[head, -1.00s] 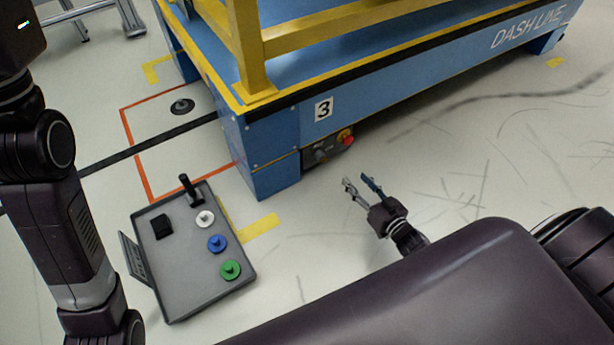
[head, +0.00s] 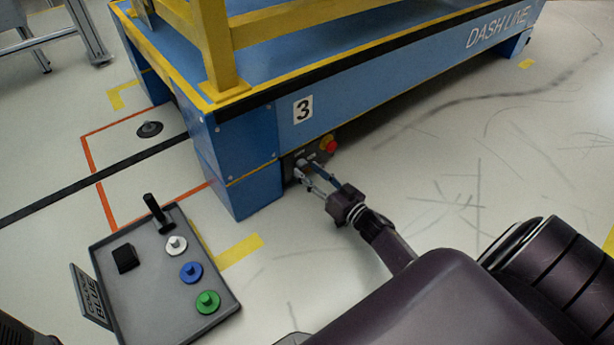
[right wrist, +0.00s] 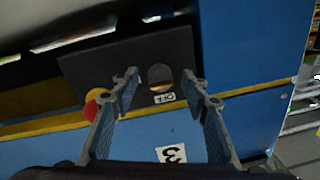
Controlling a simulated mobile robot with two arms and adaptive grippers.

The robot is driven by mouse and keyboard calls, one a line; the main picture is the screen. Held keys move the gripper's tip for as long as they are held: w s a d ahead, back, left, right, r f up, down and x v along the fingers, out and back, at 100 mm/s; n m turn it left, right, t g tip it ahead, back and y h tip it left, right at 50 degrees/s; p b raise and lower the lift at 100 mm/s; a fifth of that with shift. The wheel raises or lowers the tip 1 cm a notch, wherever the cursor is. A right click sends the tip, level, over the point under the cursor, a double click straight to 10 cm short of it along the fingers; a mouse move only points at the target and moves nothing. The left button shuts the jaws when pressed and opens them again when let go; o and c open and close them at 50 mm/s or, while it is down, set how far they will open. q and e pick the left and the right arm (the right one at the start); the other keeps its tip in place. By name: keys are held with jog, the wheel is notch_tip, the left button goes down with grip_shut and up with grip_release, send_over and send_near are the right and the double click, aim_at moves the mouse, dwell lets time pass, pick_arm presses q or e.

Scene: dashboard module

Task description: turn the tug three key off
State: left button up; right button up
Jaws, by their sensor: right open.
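The tug marked 3 (head: 235,170) is a blue cart with a dark control panel (head: 290,165) low on its side, under the number plate. The panel also shows in the right wrist view (right wrist: 100,65), where the picture is upside down. There a small round key switch (right wrist: 160,73) sits above a white label (right wrist: 165,97); its exact angle is too small to tell. My right gripper (head: 307,178) is open in front of the panel. In the right wrist view its fingertips (right wrist: 158,90) stand either side of the switch, with visible gaps. My left gripper is out of view.
A red emergency button (head: 331,146) on yellow sits beside the switch; it also shows in the right wrist view (right wrist: 93,104). A grey tray (head: 150,290) with coloured knobs and a black lever lies on the floor at left. Floor right of the gripper is clear.

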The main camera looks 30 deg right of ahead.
jog(key=shift+w, duration=0.6)
grip_shut()
